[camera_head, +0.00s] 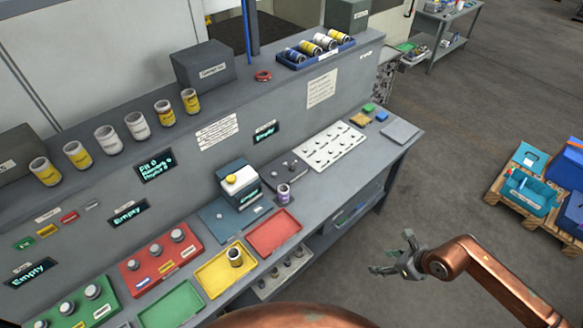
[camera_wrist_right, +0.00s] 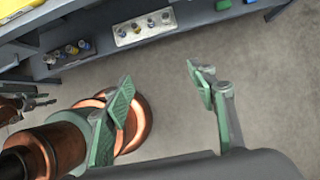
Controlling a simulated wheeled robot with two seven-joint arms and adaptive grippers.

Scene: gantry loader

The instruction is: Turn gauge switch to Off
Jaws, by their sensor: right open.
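My right gripper (camera_head: 393,255) is open and empty over the floor, to the right of the workbench in the head view. In the right wrist view its two green-padded fingers (camera_wrist_right: 160,82) are wide apart, with only floor between them. No switch clearly labelled as the gauge switch can be made out. A white panel (camera_head: 330,145) with several small dark marks or levers lies on the bench top, apart from the gripper. A jaw-like part at the left edge of the right wrist view may be my left gripper (camera_wrist_right: 35,104).
Red (camera_head: 274,232), yellow (camera_head: 213,270) and green (camera_head: 172,306) trays lie along the bench front. Several cans stand on the upper ledge beside a blue can rack (camera_head: 316,53). A loaded pallet (camera_head: 541,197) stands at right. The floor (camera_head: 440,160) between is clear.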

